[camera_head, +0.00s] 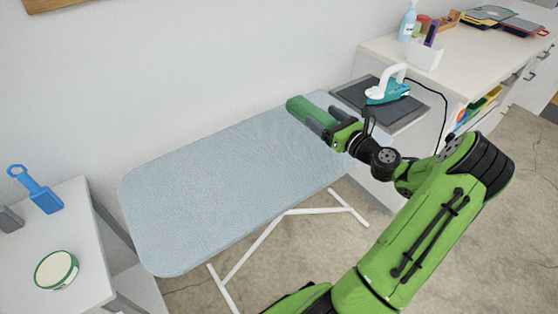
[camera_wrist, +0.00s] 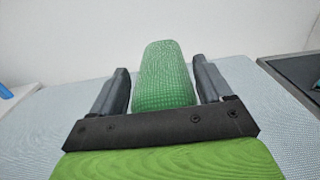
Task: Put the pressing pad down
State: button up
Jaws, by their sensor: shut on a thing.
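The pressing pad is a green, rounded, fabric-textured block (camera_head: 306,108). It also shows between the two dark fingers in the wrist view (camera_wrist: 164,75). My gripper (camera_head: 322,126) is shut on the pad near its end. The pad is at the far right part of the light-blue ironing board (camera_head: 215,180). I cannot tell whether the pad touches the board or is held just above it. The middle and left of the board are bare.
A teal and white iron (camera_head: 388,88) stands on a dark mat (camera_head: 408,110) right of the board, with a cord trailing. A white counter (camera_head: 470,58) holds bottles and folders. At left, a white table (camera_head: 85,220) holds a blue brush (camera_head: 38,192) and a round tin (camera_head: 56,270).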

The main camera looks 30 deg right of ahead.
notch_tip(320, 180, down, 9)
jog(key=b, duration=0.3)
jog(key=shift+f+b, duration=0.1)
jog(key=shift+b, duration=0.25)
jog(key=o, duration=1.2)
jog(key=shift+c, duration=0.2)
jog(key=shift+o, duration=0.2)
jog(key=shift+s, duration=0.1)
jog(key=s+p, duration=0.1)
jog(key=s, duration=0.5)
jog(key=s+p, duration=0.1)
jog(key=s, duration=0.4)
jog(key=shift+s+d, duration=0.2)
jog(key=shift+s, duration=0.2)
